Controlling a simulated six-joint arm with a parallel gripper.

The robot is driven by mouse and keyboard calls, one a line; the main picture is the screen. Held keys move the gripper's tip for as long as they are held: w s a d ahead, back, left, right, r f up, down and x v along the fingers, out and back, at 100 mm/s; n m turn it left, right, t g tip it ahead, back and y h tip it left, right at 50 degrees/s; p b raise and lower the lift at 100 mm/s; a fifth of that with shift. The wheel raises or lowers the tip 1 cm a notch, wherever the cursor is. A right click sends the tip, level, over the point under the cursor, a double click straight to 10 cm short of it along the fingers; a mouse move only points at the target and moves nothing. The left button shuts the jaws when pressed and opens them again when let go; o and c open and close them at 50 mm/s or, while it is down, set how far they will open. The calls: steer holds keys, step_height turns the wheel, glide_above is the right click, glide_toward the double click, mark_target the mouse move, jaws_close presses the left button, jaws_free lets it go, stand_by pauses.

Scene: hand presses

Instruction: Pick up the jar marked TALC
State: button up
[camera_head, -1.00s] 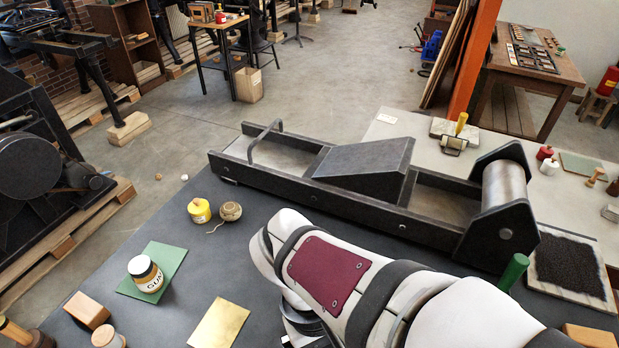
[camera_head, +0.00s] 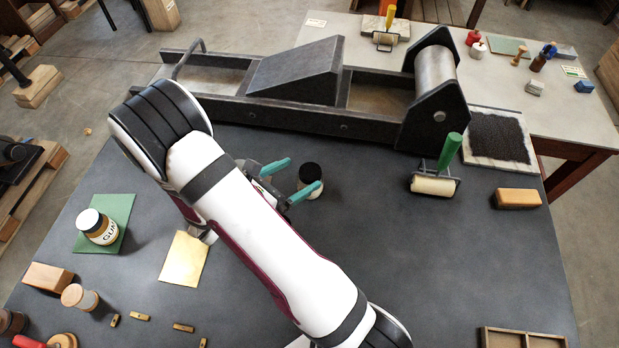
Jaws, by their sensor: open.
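A similar jar marked GUM (camera_head: 99,228) stands on a green sheet at the left. No TALC lettering is visible.
The press (camera_head: 300,110) runs along the back of the table. A green-handled roller (camera_head: 434,185) and a wooden block (camera_head: 517,198) are to the right. A brass sheet (camera_head: 185,259) lies left of my arm. The table's right middle is clear.

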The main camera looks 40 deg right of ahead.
mark_target(307, 174)
steer(key=x, duration=0.4)
steer(key=shift+s+d+f, duration=0.25)
steer(key=shift+s+f, duration=0.05)
jaws_close()
